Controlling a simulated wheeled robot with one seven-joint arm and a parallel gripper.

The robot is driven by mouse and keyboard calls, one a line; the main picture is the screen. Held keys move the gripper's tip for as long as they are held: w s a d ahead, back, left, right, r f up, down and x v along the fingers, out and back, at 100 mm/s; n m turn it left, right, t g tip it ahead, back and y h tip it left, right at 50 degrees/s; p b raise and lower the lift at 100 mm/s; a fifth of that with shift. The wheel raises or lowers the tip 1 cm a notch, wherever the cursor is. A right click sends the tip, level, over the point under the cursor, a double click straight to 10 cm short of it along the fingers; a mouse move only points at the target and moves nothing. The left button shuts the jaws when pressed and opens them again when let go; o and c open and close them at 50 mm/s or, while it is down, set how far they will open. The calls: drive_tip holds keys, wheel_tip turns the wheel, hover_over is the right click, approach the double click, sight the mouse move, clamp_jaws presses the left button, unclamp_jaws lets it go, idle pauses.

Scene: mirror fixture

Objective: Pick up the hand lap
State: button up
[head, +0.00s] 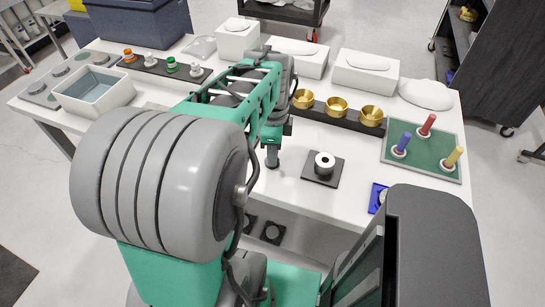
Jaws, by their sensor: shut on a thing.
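My gripper (272,146) points down over the white table (310,194), left of a dark square pad. It is shut on a small grey cylindrical piece (272,160), which seems to be the hand lap. My arm hides much of the jaws and the piece's upper part. I cannot tell whether its lower end touches the table. A white round piece with a dark centre (324,160) sits on the dark square pad (322,180), apart from my gripper.
Brass cups (337,105) stand in a dark rack behind. A green board (425,172) with coloured-handled tools is at right. A grey-white bin (95,90) and a row of small knobs (148,62) are at left. White boxes (367,70) line the back. Bare tabletop lies around the pad.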

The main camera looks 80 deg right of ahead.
clamp_jaws()
drive_tip(key=shift+r, duration=0.25)
drive_tip(key=r, duration=0.3)
drive_tip(key=shift+s+a+r, duration=0.2)
drive_tip(key=shift+a+r, duration=0.05)
drive_tip(key=shift+r, duration=0.05)
drive_tip(key=s+a+r+b, duration=0.1)
drive_tip(key=s+a+r, duration=0.1)
drive_tip(key=a+r, duration=0.2)
drive_tip(key=s+a+r+b, duration=0.1)
drive_tip(key=s+a+r, duration=0.2)
drive_tip(key=a+r, duration=0.2)
drive_tip(key=a, duration=0.3)
drive_tip(key=shift+s+a, duration=0.2)
drive_tip(key=shift+s, duration=0.05)
drive_tip(key=shift+o, duration=1.6)
unclamp_jaws()
drive_tip(key=shift+d, duration=0.1)
clamp_jaws()
